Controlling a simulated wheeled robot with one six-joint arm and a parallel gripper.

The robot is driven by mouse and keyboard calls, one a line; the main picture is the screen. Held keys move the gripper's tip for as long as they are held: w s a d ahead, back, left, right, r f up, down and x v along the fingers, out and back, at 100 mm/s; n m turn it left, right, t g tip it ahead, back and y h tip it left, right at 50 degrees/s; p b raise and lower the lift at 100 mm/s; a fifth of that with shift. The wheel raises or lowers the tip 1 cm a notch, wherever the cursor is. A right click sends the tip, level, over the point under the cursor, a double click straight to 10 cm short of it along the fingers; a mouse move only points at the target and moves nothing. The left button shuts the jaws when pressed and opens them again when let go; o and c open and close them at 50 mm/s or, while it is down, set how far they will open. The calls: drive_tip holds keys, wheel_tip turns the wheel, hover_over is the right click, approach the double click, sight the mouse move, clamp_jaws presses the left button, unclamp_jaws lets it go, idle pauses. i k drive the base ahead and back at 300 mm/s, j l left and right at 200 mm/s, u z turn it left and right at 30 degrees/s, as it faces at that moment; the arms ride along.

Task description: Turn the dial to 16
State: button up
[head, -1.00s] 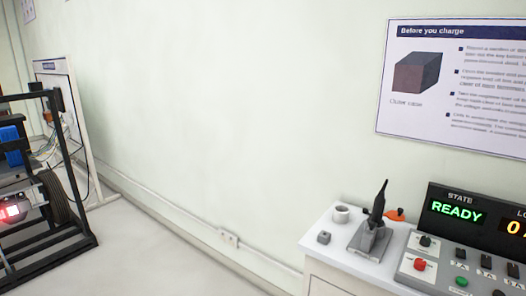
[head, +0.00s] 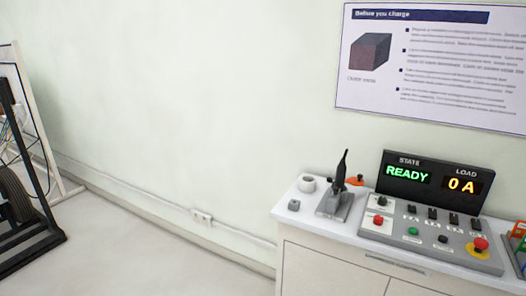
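A grey control panel (head: 430,238) sits on the white cabinet at the right of the head view. Its display (head: 434,182) reads READY under STATE and 0 A under LOAD. Several black switches (head: 432,213) run in a row, with a green button (head: 413,231) below. A red knob on a yellow ring (head: 480,245) is at the right. I cannot make out a dial marked with 16. My gripper is not in view.
The white cabinet (head: 325,258) also bears a black tool on a grey stand (head: 335,201), a white roll (head: 308,184), a small grey block (head: 293,205) and an orange item (head: 355,180). A wall poster (head: 435,65) hangs above. A black frame (head: 30,215) stands left; floor between is clear.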

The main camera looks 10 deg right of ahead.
sight(382, 201)
drive_tip(key=z, duration=1.3)
drive_tip(key=i, duration=0.1)
